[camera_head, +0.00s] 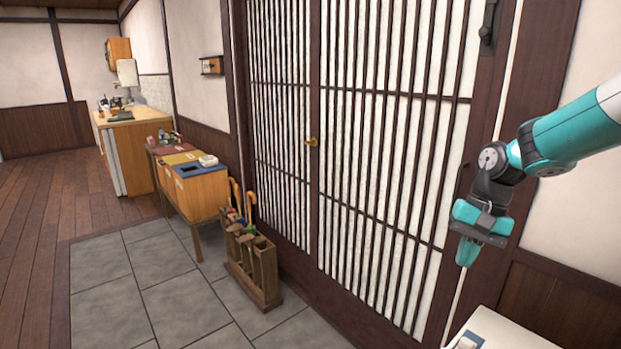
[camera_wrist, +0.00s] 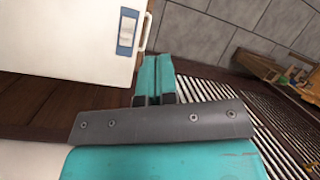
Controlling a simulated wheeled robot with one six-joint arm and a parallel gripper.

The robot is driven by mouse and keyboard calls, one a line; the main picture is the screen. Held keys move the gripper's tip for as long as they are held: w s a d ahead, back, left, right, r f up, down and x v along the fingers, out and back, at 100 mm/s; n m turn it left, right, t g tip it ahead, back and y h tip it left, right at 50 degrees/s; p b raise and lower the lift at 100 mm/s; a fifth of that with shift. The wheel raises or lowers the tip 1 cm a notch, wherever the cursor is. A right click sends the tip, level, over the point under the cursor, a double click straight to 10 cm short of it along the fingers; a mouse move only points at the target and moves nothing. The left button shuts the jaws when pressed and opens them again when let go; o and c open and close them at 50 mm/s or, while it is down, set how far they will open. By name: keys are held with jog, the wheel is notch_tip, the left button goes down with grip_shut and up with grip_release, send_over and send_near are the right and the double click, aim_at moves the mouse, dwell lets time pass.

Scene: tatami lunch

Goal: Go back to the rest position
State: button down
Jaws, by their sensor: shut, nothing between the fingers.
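My gripper (camera_head: 466,250) hangs at the right of the head view, pointing down in front of the wall beside the lattice door. Its teal fingers are together and hold nothing. In the wrist view the fingers (camera_wrist: 158,80) also show pressed side by side. Below the gripper in the head view is the top of a white cabinet (camera_head: 505,330). The gripper is apart from it. In the wrist view the cabinet (camera_wrist: 65,35) shows at the upper left with a blue-grey panel and a handle.
A dark wood lattice door (camera_head: 385,190) with a small brass knob fills the middle. An umbrella stand (camera_head: 255,270) and a small wooden table (camera_head: 195,195) stand along the wall at left. A counter (camera_head: 130,150) is farther back. The grey tile floor (camera_head: 150,285) at left is clear.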

jog(key=s+a+r+n, duration=0.4)
jog(key=s+a+r, duration=0.2)
jog(key=s+a, duration=0.25)
jog(key=s+a+r+n+t, duration=0.1)
jog(key=s+a+n, duration=0.2)
jog(key=s, duration=0.6)
jog(key=s+a+r+n+y+p, duration=0.1)
jog(key=s+a+n, duration=0.2)
jog(key=s+n, duration=0.2)
jog(key=s, duration=0.3)
jog(key=shift+s+a+r+t, duration=0.15)
jog(key=shift+s+a+t, duration=0.1)
jog(key=shift+s+t, duration=0.15)
